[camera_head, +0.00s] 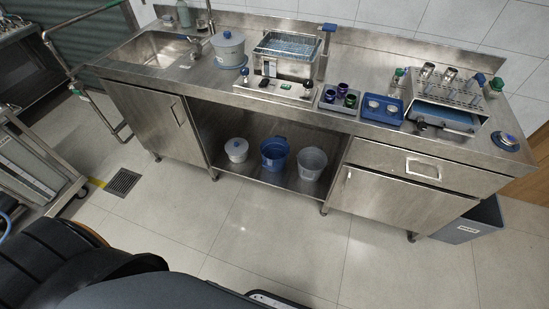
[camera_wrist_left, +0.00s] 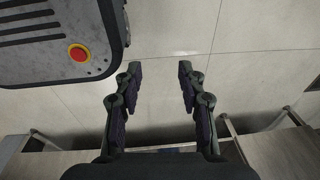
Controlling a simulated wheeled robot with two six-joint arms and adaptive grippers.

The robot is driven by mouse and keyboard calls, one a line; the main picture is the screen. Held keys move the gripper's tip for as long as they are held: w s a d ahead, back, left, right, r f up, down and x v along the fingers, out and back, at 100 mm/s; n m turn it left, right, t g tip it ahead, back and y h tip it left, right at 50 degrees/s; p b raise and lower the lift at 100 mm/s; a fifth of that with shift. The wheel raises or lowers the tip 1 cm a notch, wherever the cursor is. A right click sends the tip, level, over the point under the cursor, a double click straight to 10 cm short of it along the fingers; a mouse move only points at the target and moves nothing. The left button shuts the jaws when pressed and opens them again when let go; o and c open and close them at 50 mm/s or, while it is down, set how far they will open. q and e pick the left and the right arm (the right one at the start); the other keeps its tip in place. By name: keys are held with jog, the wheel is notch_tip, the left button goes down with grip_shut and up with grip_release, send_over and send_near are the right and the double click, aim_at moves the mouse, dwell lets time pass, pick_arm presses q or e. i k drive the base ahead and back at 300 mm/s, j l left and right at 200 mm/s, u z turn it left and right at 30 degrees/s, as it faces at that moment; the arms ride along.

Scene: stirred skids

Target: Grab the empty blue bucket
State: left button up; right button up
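The blue bucket (camera_head: 274,153) stands upright on the low open shelf of the steel counter, between a small white lidded pail (camera_head: 236,149) and a grey bucket (camera_head: 312,163). It appears empty from this angle. My left gripper (camera_wrist_left: 160,72) shows in the left wrist view with its two fingers apart and nothing between them, above bare floor tiles. Neither gripper shows in the head view, and my right gripper is in no view.
The steel counter (camera_head: 160,75) carries a sink, a lidded grey pot (camera_head: 229,50), a bath with a blue rack (camera_head: 287,48) and cups. A grey bin (camera_head: 472,222) stands at its right end. A trolley (camera_head: 40,165) is at the left. The floor before the shelf is clear.

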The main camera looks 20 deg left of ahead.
aim_at(274, 152)
jog(key=i+j, duration=0.25)
jog(key=j, duration=0.15)
jog(key=i+j, duration=0.25)
jog(key=j, duration=0.15)
jog(key=i+j, duration=0.2)
jog(key=j, duration=0.2)
jog(key=i+j, duration=0.25)
jog(key=j, duration=0.15)
jog(key=i+j, duration=0.25)
jog(key=j, duration=0.15)
jog(key=i+j, duration=0.25)
jog(key=j, duration=0.15)
jog(key=z, duration=0.05)
